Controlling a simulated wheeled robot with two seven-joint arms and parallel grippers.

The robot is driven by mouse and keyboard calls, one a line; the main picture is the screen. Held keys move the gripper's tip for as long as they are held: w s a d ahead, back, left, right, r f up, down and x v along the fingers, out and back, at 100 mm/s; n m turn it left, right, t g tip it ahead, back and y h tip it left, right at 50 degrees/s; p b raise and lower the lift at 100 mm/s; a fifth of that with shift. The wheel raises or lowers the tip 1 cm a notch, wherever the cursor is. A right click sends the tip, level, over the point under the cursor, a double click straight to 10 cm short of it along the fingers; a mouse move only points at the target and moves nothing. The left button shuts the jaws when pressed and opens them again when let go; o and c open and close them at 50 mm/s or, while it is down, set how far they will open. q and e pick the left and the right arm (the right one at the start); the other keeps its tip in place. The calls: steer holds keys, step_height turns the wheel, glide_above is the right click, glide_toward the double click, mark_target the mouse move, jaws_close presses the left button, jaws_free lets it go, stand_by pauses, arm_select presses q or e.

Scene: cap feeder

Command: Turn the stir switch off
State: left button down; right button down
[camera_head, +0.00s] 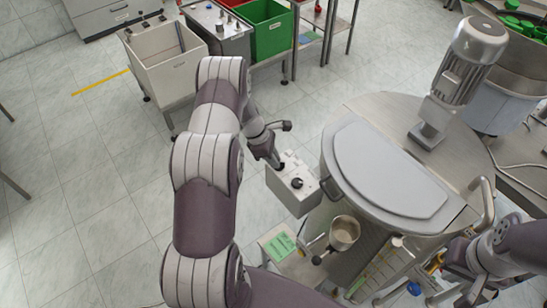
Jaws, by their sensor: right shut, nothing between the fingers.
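A grey control box (294,196) stands at the left side of the round steel vessel. A black knob (297,183) shows on its top face; its label is too small to read, so I cannot tell whether it is the stir switch or which way it is set. My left gripper (276,163) points down at the far left part of that box top, beside the knob. Its fingers are dark and small, and whatever is under them is hidden. My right gripper (446,284) is shut and empty at the lower right, below the vessel.
The steel vessel has a grey lid (385,168) and a motor (470,58) at its back right. A small metal pot (344,232) and a green-labelled box (279,245) are in front. White (168,62) and green (268,30) bins stand behind.

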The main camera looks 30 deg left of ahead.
stand_by(0.4)
arm_select(q)
steer(key=n+b, duration=0.1)
steer(key=n+t, duration=0.1)
steer(key=n, duration=0.1)
steer(key=n+y+b, duration=0.1)
steer(key=n, duration=0.1)
steer(key=shift+s+d+t+b, duration=0.2)
steer(key=shift+s+t+b, duration=0.05)
steer(key=shift+t+b, duration=0.05)
steer(key=n, duration=0.1)
steer(key=n+y+b, duration=0.1)
steer(key=n+b, duration=0.1)
steer(key=shift+s+d+n+t, duration=0.1)
steer(key=shift+d+n+t, duration=0.15)
steer(key=shift+n+t, duration=0.15)
steer(key=n+b, duration=0.1)
steer(key=n+y, duration=0.1)
steer(key=shift+d+n+b, duration=0.2)
steer(key=shift+n+b, duration=0.1)
steer(key=shift+b, duration=0.05)
steer(key=n+y, duration=0.1)
steer(key=n+b, duration=0.1)
steer(key=n, duration=0.1)
steer(key=shift+d+r+y, duration=0.1)
steer(key=shift+d+y, duration=0.1)
steer(key=shift+y, duration=0.2)
steer(key=shift+d+r+n+y, duration=0.15)
steer(key=shift+n+y, duration=0.45)
steer(key=shift+n, duration=1.1)
